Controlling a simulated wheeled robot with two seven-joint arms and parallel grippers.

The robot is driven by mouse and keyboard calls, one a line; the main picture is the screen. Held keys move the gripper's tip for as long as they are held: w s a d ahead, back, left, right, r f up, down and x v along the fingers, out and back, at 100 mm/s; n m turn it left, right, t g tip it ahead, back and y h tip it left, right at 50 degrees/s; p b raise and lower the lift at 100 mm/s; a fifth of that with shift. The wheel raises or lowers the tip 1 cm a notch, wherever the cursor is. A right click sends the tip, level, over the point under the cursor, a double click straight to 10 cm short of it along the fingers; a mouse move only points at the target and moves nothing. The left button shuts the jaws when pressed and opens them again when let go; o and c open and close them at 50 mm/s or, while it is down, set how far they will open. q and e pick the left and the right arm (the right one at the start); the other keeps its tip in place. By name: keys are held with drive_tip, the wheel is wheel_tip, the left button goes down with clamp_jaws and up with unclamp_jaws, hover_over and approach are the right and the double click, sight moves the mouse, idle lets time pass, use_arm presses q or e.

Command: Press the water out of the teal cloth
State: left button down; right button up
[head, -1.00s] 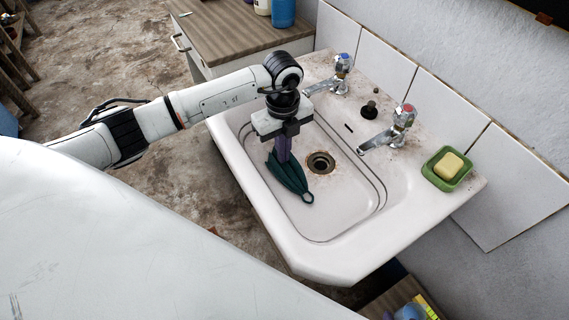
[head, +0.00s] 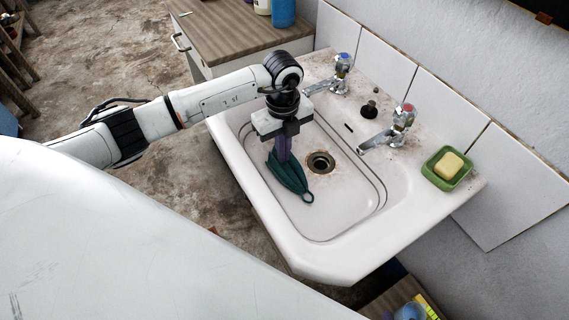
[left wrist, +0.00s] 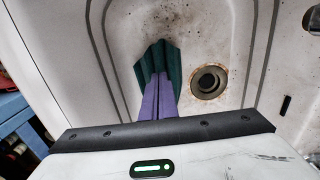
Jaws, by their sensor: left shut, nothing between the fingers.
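The teal cloth (head: 290,181) lies folded in the basin of the white sink (head: 335,240), left of the drain hole (head: 320,162). A loop shows at its near end. My left gripper (head: 284,158) points down onto the cloth with its purple fingers shut and nothing held between them. In the left wrist view the fingers (left wrist: 158,98) reach down over the cloth (left wrist: 160,58), beside the drain (left wrist: 209,81). The fingertips seem to touch the cloth, and they hide part of it. My right gripper is not in view.
Two taps, one blue-topped (head: 341,66) and one red-topped (head: 402,117), stand on the sink's back ledge with a black plug (head: 369,109) between them. A green dish (head: 436,171) with yellow soap sits at the right. A wooden-topped cabinet (head: 225,30) stands behind left.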

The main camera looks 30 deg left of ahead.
use_arm(q)
drive_tip(key=shift+s+f, duration=0.25)
drive_tip(key=shift+f, duration=0.15)
drive_tip(key=r+p, duration=0.1)
drive_tip(key=r, duration=0.1)
drive_tip(key=r+p, duration=0.4)
drive_tip(key=shift+w, duration=0.25)
wheel_tip(320, 180, up, 2)
drive_tip(key=shift+r+p, duration=0.25)
drive_tip(key=shift+p, duration=0.4)
